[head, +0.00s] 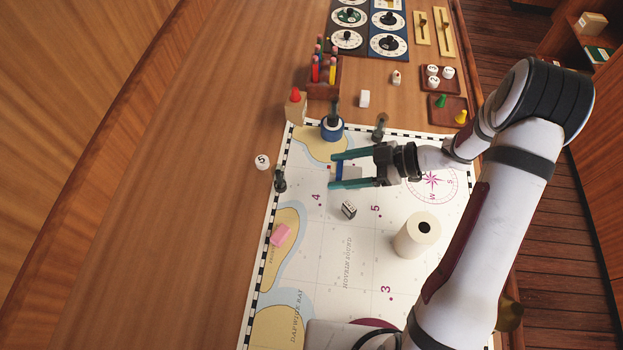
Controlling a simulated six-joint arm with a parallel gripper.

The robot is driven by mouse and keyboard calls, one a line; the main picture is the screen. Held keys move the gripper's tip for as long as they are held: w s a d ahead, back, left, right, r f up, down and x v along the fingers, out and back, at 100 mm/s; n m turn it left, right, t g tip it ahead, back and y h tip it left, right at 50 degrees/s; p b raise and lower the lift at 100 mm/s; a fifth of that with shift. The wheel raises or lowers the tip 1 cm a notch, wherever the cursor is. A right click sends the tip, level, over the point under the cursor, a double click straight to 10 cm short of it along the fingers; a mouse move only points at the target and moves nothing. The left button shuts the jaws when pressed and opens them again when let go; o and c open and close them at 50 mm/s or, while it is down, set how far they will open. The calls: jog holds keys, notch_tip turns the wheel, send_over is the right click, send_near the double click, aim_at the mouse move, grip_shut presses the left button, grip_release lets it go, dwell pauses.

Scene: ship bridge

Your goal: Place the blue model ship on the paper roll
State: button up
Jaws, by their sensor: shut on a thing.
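My gripper (335,170), with teal fingers, is over the upper part of the chart, pointing left.
The chart (330,270) covers the near table. A blue round-based object (332,130) stands just above my gripper. A pencil holder (323,80) stands farther back.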

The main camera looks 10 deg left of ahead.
send_over(318, 186)
notch_tip(318, 186, down, 3)
jog(key=shift+d+f, duration=0.1)
notch_tip(318, 186, down, 3)
jog(key=shift+f, duration=0.4)
jog(key=o, duration=1.2)
jog(key=shift+f, duration=0.1)
